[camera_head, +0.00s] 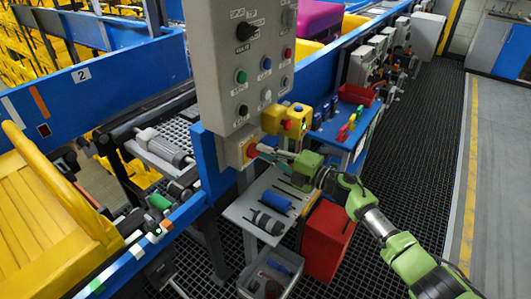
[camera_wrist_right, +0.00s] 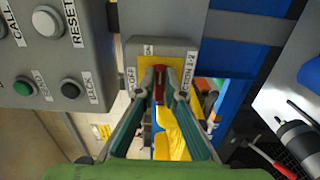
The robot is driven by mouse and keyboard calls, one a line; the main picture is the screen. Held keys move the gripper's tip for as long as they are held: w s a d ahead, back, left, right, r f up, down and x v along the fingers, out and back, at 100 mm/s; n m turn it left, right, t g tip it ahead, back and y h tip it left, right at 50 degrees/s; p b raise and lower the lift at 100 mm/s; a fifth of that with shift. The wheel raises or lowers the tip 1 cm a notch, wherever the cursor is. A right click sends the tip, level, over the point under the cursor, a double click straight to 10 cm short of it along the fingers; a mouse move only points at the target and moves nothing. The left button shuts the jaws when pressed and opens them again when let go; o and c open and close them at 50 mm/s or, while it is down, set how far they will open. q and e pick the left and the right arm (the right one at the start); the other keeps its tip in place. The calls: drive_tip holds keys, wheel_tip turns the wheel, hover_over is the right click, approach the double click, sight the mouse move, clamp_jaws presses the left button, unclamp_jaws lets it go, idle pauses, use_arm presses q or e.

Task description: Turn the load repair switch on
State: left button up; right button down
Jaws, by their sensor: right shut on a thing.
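A grey switch box (camera_head: 236,148) with a yellow plate and a red rotary handle (camera_head: 251,150) is mounted just below the large grey control panel. In the right wrist view the red handle (camera_wrist_right: 160,82) stands upright in the picture between my fingertips, on the yellow plate (camera_wrist_right: 146,64). Small "ON" and "OFF" labels are above and left of it; a label at the right ends in "1-2". My right gripper (camera_head: 265,151) reaches in from the right, and its fingers (camera_wrist_right: 160,84) are shut on the red handle. My left gripper is not in view.
The control panel (camera_head: 240,62) with buttons and a black knob hangs directly above. Yellow button boxes (camera_head: 299,118) are close at the right. A shelf (camera_head: 266,207) with cylindrical parts, a grey bin (camera_head: 270,272) and a red box (camera_head: 326,240) are below. The aisle at right is clear.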

drive_tip(key=c, duration=2.1)
unclamp_jaws()
drive_tip(key=shift+c, duration=0.2)
drive_tip(key=shift+d, duration=0.1)
drive_tip(key=v, duration=1.2)
